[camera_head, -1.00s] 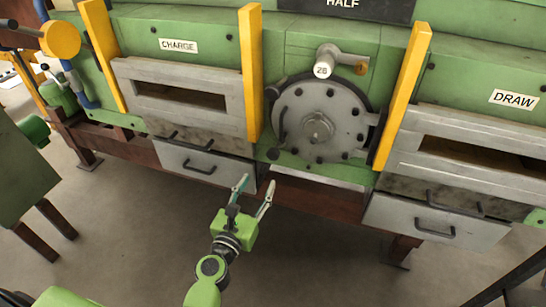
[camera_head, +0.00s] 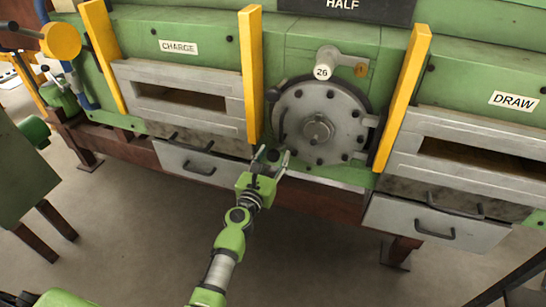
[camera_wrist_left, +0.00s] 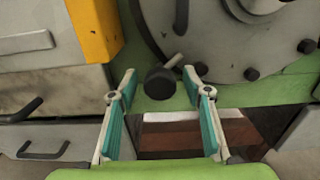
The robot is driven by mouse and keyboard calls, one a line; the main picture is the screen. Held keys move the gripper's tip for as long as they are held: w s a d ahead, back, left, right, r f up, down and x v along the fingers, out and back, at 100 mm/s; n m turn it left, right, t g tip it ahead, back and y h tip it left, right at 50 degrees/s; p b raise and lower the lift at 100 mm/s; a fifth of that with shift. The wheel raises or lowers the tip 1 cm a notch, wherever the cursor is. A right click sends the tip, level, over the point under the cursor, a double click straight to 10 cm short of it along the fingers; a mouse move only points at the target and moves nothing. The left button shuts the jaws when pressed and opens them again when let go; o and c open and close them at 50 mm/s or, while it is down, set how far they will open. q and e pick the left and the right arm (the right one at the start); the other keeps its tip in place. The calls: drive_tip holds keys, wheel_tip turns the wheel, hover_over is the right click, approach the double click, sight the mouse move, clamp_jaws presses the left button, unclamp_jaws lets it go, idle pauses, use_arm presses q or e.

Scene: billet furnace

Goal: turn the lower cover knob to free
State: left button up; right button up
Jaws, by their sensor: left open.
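The lower cover knob (camera_head: 273,156) is a small black knob at the lower left rim of the round grey cover (camera_head: 297,118). In the left wrist view the black knob (camera_wrist_left: 160,83) sits on a short metal stem that slants up to the right. My left gripper (camera_head: 273,153) is open below the cover, with its fingertips either side of the knob in the picture. In the left wrist view the teal-padded fingers (camera_wrist_left: 159,76) flank the knob, with gaps on both sides. I cannot tell the exact depth between fingertips and knob. My right gripper is out of view.
A yellow post (camera_head: 250,75) stands left of the cover and another (camera_head: 402,98) right of it. Grey drawers with handles sit low on the left (camera_head: 188,163) and right (camera_head: 437,225). The floor in front is open.

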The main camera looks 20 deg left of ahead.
use_arm(q)
drive_tip(key=c, duration=1.1)
drive_tip(key=shift+m, duration=0.3)
drive_tip(key=m, duration=0.2)
drive_tip(key=shift+m, duration=0.4)
drive_tip(key=m, duration=0.3)
drive_tip(key=shift+m, duration=0.3)
drive_tip(key=m, duration=0.5)
drive_tip(key=shift+m, duration=0.3)
drive_tip(key=m+p, duration=0.1)
drive_tip(key=m, duration=0.5)
drive_tip(key=shift+m, duration=0.3)
